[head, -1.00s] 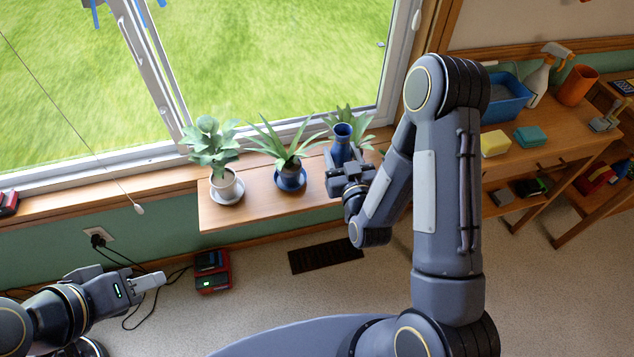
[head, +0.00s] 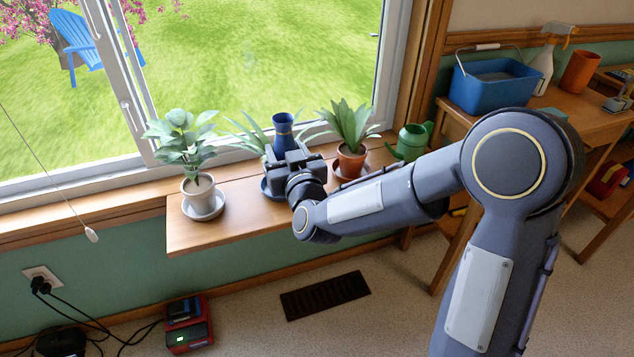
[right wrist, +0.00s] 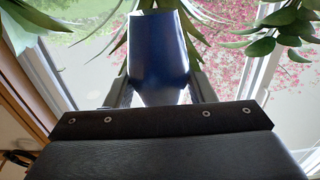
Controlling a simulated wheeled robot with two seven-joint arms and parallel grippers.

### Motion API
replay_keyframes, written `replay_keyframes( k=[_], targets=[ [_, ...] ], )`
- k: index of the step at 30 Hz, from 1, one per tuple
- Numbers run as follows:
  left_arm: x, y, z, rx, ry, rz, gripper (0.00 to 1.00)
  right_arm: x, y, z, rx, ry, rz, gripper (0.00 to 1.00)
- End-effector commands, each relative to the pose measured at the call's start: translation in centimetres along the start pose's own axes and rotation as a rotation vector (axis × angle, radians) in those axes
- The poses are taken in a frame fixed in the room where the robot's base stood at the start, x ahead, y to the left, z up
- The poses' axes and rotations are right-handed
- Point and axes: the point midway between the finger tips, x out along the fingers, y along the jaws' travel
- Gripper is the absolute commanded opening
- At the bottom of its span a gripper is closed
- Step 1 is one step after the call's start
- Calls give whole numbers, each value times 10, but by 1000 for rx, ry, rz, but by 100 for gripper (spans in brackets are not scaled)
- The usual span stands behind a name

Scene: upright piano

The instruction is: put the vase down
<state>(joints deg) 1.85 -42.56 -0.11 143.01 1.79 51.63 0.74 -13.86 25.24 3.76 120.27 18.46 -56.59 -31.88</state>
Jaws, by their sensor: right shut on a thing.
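A dark blue vase (head: 283,130) is held upright in my right gripper (head: 290,160) above the wooden shelf (head: 235,228) under the window. The right wrist view shows the blue vase (right wrist: 160,58) between the two fingers. The gripper hides the vase's lower part in the head view, so I cannot tell whether its base touches anything. Behind it is a plant with long leaves, whose blue saucer (head: 266,189) shows partly beside the gripper. My left gripper is out of the head view.
A plant in a white pot (head: 199,192) stands at the shelf's left, and a plant in a terracotta pot (head: 350,162) at the right. A green watering can (head: 410,142) is farther right. The shelf's front left is bare. A blue bucket (head: 490,85) stands on the side table.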

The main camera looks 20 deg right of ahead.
Motion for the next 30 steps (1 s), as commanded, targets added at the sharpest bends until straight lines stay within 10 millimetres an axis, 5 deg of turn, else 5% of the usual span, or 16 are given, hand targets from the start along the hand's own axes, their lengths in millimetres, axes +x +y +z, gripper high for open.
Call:
replay_keyframes(
  k=[6, 12, 30],
  targets=[
    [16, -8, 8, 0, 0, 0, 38, 33, 49, 29, -1, 0, 9, 22],
    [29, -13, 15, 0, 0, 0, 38, 52, 75, 64, -1, -2, 4, 22],
    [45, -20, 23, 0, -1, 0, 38, 65, 93, 119, 0, 1, 1, 22]
  ],
)
